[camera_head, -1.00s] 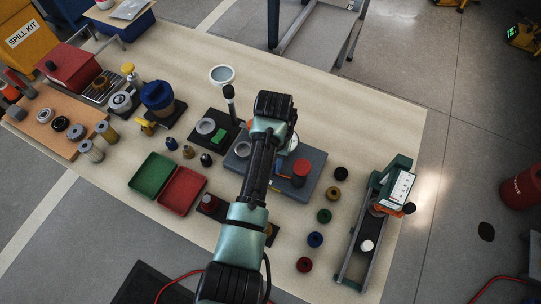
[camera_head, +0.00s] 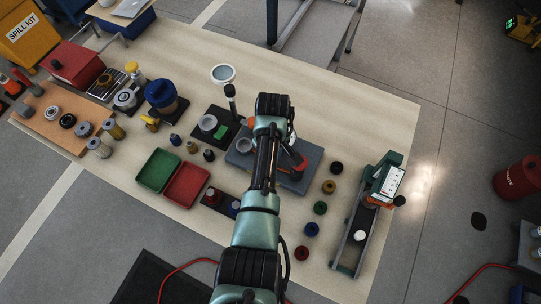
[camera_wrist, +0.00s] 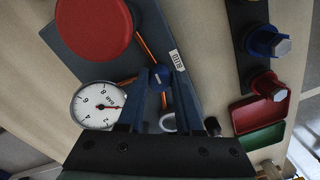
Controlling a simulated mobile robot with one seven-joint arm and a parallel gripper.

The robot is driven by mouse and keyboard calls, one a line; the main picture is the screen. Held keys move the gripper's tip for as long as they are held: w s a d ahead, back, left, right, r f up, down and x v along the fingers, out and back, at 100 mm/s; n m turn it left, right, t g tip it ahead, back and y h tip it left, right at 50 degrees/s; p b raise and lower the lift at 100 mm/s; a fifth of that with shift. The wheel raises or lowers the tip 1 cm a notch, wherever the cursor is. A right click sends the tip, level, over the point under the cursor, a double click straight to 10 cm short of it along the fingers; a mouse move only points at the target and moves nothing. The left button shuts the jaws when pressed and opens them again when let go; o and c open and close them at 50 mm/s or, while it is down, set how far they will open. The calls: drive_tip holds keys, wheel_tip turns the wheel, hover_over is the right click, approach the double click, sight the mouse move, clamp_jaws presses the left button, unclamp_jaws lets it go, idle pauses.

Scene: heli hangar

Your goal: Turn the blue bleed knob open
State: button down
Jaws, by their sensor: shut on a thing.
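The blue bleed knob (camera_wrist: 160,77) shows in the wrist view as a small round blue piece between my fingertips. My gripper (camera_wrist: 161,72) is shut on it, with a dark finger on either side. The knob belongs to the grey block (camera_wrist: 70,50), which also holds a large red round knob (camera_wrist: 92,28). A white dial gauge (camera_wrist: 97,105) sits to the left of my fingers, its needle pointing right. In the head view the grey block (camera_head: 240,160) lies mostly under my arm, which hides the blue knob and my fingertips.
Red (camera_head: 187,186) and green trays (camera_head: 159,170) lie left of the block. Several coloured rings, one green (camera_head: 320,208), stand to the right, beside a green-framed device (camera_head: 365,225). A magnifier (camera_head: 223,74) stands behind. The table's back right is clear.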

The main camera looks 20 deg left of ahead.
drive_tip(key=shift+w+r+n, duration=0.1)
drive_tip(key=shift+n, duration=0.4)
drive_tip(key=c, duration=0.6)
unclamp_jaws()
wheel_tip(320, 180, up, 13)
drive_tip(key=shift+f+p, duration=0.1)
drive_tip(key=shift+p, duration=0.3)
drive_tip(key=shift+w, duration=0.1)
